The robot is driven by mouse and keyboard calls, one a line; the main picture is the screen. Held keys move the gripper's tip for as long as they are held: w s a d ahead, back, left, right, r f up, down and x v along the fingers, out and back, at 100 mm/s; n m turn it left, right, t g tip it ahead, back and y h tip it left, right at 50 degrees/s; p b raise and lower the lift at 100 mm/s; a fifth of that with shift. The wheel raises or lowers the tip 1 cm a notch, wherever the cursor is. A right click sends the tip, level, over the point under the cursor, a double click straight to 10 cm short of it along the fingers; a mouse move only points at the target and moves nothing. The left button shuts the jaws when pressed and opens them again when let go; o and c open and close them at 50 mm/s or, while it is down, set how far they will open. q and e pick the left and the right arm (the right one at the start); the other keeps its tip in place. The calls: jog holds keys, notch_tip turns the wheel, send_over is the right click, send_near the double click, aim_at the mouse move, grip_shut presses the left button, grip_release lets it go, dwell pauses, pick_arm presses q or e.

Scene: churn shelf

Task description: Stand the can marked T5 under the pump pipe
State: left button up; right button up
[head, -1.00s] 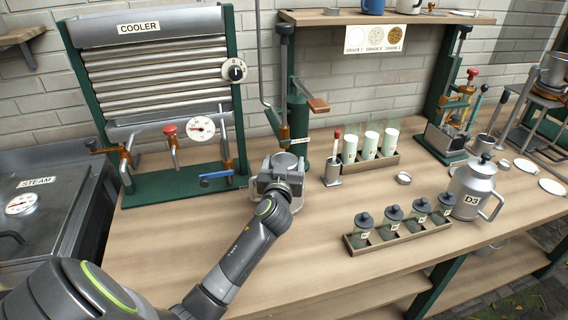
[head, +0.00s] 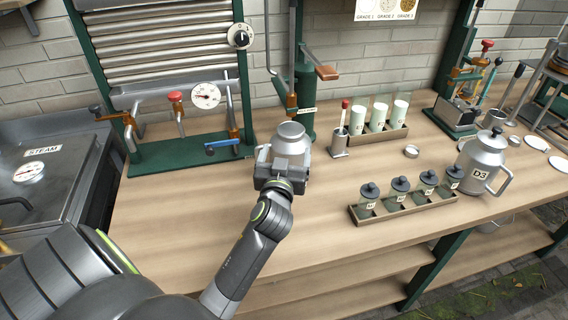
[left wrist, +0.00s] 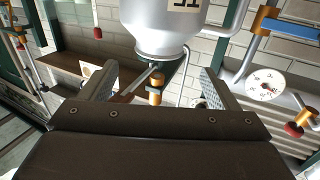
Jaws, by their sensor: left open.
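The metal can (head: 290,134) stands upright on the bench in front of the green hand pump (head: 303,95). In the left wrist view, which is upside down, the can (left wrist: 165,25) shows its shoulder, handle and part of a label; I cannot read the full mark. The pump pipe (head: 291,101) comes down just behind the can's mouth in the head view; its orange fitting (left wrist: 156,88) appears near the mouth in the wrist view. My left gripper (head: 284,160) is open on the near side of the can, fingers apart and empty. My right gripper is out of view.
The cooler's green base (head: 185,154) is left of the can. A dipper pot (head: 340,143) and rack of white tubes (head: 385,131) are right. A tray of lidded jars (head: 405,211) and can D3 (head: 481,165) are further right. The front bench is clear between.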

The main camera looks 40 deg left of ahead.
pick_arm(q)
jog(key=v, duration=0.2)
jog(key=shift+s+d, duration=0.2)
jog(key=shift+s, duration=0.1)
dwell(0.3)
